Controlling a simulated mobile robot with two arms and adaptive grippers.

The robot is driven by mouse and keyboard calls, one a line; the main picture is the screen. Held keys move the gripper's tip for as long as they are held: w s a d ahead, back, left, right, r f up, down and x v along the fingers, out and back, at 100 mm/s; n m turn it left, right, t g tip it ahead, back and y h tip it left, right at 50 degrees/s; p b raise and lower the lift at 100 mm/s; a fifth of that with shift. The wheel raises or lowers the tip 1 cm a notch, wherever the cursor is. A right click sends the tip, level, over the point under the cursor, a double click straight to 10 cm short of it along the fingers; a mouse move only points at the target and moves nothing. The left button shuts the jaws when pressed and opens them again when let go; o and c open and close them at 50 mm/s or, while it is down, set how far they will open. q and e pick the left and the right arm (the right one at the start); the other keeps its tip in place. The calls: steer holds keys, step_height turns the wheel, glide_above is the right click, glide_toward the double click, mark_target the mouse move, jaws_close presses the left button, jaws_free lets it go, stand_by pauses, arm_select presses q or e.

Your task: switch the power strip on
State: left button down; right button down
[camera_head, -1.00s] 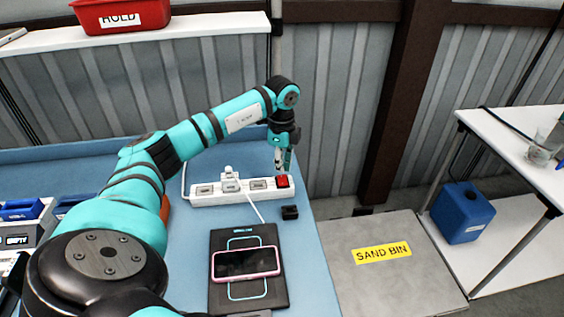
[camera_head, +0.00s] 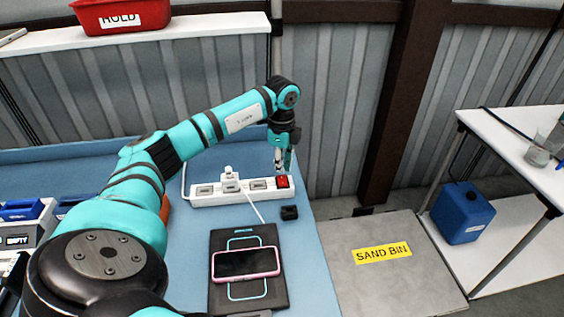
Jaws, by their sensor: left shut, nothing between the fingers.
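The white power strip (camera_head: 212,199) lies on the blue bench, with a white plug (camera_head: 230,180) in its middle and a red switch (camera_head: 282,182) at its right end. My left arm reaches over from the left, and my left gripper (camera_head: 283,168) points down at the strip's right end. Its fingers are shut and empty, right above or beside the red switch; I cannot tell whether they touch it. I cannot make out the switch's position or any lamp. My right gripper is not in view.
A pink-edged phone (camera_head: 246,263) lies on a black pad (camera_head: 274,240) in front of the strip. A small black block (camera_head: 289,212) sits near the bench's right edge. A grey sand bin (camera_head: 390,285) stands to the right. A red HOLD bin (camera_head: 130,17) sits on the shelf behind.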

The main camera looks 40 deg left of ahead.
mark_target(282, 176)
arm_select(q)
steer(key=shift+f+b, duration=0.65)
steer(key=shift+f, duration=0.65)
stand_by(0.7)
steer(key=shift+r, duration=0.1)
steer(key=shift+r+p, duration=2.95)
steer(key=shift+r, duration=0.5)
